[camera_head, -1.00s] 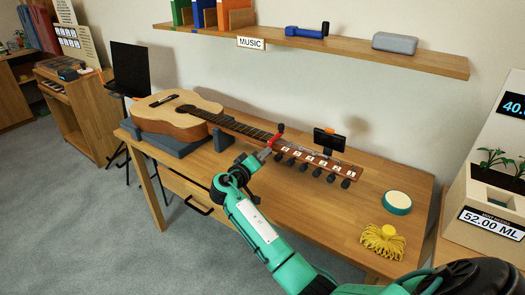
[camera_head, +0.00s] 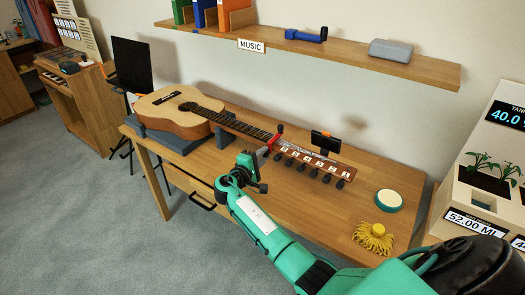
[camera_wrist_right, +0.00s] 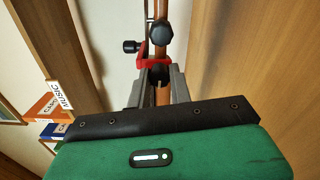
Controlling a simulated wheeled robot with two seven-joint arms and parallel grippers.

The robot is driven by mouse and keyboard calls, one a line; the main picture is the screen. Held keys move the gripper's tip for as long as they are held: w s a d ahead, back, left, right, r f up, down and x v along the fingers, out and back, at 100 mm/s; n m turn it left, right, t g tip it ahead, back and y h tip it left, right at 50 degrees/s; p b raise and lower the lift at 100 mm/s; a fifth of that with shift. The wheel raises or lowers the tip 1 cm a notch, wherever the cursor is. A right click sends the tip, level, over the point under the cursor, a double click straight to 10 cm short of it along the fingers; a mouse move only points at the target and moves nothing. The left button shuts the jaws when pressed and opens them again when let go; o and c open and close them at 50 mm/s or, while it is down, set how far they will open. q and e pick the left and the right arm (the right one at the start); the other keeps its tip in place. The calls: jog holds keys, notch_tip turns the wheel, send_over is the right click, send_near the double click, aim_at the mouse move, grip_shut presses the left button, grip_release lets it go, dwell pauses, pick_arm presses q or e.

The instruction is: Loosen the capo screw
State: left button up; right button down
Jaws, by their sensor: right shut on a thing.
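The red capo (camera_head: 268,146) sits across the guitar's (camera_head: 175,112) neck near the headstock, with a black knob (camera_head: 281,128) at its far upper end. In the right wrist view the red capo (camera_wrist_right: 155,63) is at the fingertips, with a small dark knob (camera_wrist_right: 130,46) on its left and a larger faceted dark knob (camera_wrist_right: 160,32) beyond it. My right gripper (camera_head: 259,156) is at the capo's near side, its grey fingers closed on part of the capo. In the right wrist view the gripper (camera_wrist_right: 160,76) partly hides what lies between its fingers. My left gripper is out of view.
The guitar body rests on a grey cradle (camera_head: 178,143) on the wooden table (camera_head: 310,204). Black tuning pegs (camera_head: 313,172) line the headstock, with a small dark device (camera_head: 325,142) behind. A round green-rimmed dish (camera_head: 389,200) and yellow bundle (camera_head: 374,237) lie at the right.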

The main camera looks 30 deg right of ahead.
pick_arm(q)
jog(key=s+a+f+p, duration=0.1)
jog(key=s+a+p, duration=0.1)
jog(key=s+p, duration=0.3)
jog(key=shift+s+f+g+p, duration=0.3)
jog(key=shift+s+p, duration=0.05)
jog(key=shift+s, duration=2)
pick_arm(e)
jog(key=shift+n, duration=3.5)
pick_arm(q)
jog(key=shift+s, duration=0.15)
pick_arm(e)
jog(key=shift+f, duration=0.1)
jog(key=c, duration=1.5)
grip_release()
jog(key=shift+c, duration=0.2)
jog(key=shift+a, duration=0.1)
